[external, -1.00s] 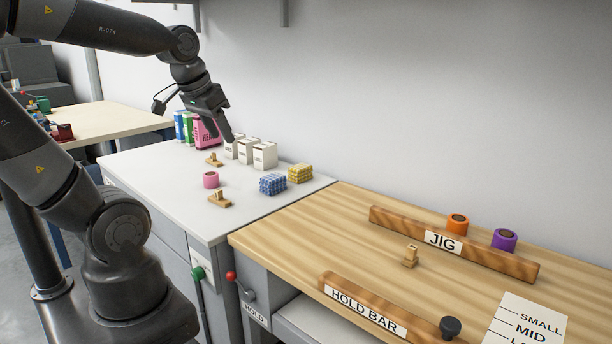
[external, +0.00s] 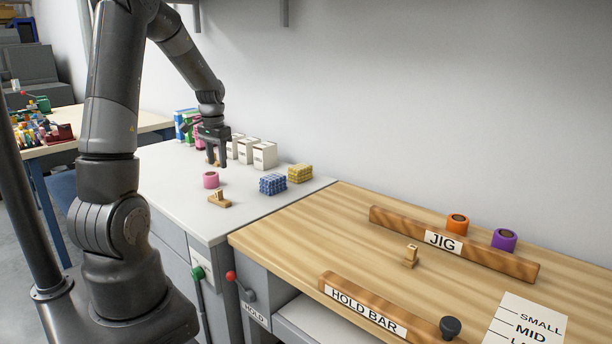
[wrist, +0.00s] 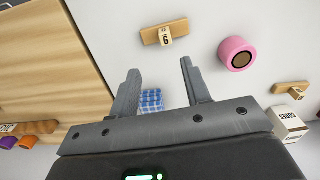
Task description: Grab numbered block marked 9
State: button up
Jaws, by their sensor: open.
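A small pale numbered block (wrist: 166,36) stands on a wooden stand, ahead of my fingertips in the wrist view. Its digit looks like a 6 in that turned picture; I cannot tell for sure whether it is a 6 or a 9. In the external view this stand and block (external: 219,200) are near the grey counter's front edge. Another block on a stand (wrist: 296,93) is at the wrist view's right, its mark unreadable. A third small block (external: 410,257) stands on the wooden bench. My gripper (external: 217,164) is open and empty above the counter; its fingers (wrist: 160,70) point past the blue pack.
A pink tape roll (external: 210,180) stands close to the counter block. A blue patterned pack (external: 272,184) and a yellow one (external: 299,173) sit to the right. White boxes (external: 264,155) line the back. The counter (external: 255,215) is bare towards the front right.

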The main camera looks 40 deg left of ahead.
aim_at(218, 190)
jog(key=shift+a+f, duration=0.5)
jog(key=shift+f, duration=0.3)
notch_tip(218, 190, down, 10)
jog(key=shift+f, duration=0.1)
grip_shut()
